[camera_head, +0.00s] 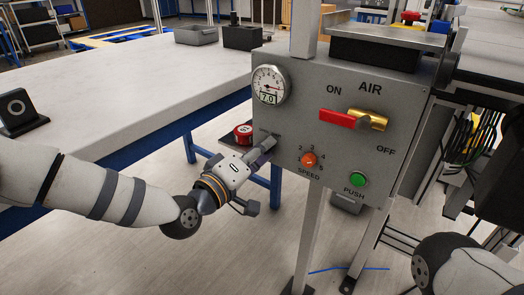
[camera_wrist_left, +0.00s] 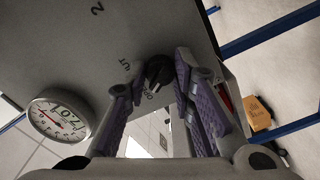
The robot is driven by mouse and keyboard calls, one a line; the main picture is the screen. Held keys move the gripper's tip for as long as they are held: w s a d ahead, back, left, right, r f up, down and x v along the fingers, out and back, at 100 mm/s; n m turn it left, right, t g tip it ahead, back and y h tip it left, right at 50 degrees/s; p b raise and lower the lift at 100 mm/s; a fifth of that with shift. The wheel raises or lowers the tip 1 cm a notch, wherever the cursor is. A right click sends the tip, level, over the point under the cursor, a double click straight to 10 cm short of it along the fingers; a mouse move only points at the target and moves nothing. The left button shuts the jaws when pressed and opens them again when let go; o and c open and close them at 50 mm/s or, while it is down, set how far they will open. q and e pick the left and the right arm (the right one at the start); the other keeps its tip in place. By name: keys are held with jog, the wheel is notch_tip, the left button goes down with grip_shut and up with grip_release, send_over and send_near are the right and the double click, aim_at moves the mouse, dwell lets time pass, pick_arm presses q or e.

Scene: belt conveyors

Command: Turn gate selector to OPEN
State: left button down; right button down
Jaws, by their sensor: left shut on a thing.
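The gate selector, a small black knob (camera_wrist_left: 158,72), sits on the grey panel (camera_head: 335,100). In the left wrist view, partly covered lettering lies around it: "UT" on one side and what reads like "OPEN" on the other. Which mark the knob points to I cannot tell. My left gripper (camera_head: 264,150) is at the panel's lower left, below the gauge, and hides the knob in the head view. In the left wrist view its purple-padded fingers (camera_wrist_left: 158,88) are on either side of the knob, shut on it. My right gripper is out of view.
The panel also carries a pressure gauge (camera_head: 269,85), a red air handle (camera_head: 337,117), an orange speed dial (camera_head: 309,159) and a green push button (camera_head: 358,180). A red round button (camera_head: 243,132) is close beside my gripper. A white table (camera_head: 130,85) stands at left.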

pick_arm(q)
jog(key=shift+f, duration=0.1)
jog(key=c, duration=1.4)
grip_release()
jog(key=shift+o, duration=0.2)
jog(key=v, duration=1.2)
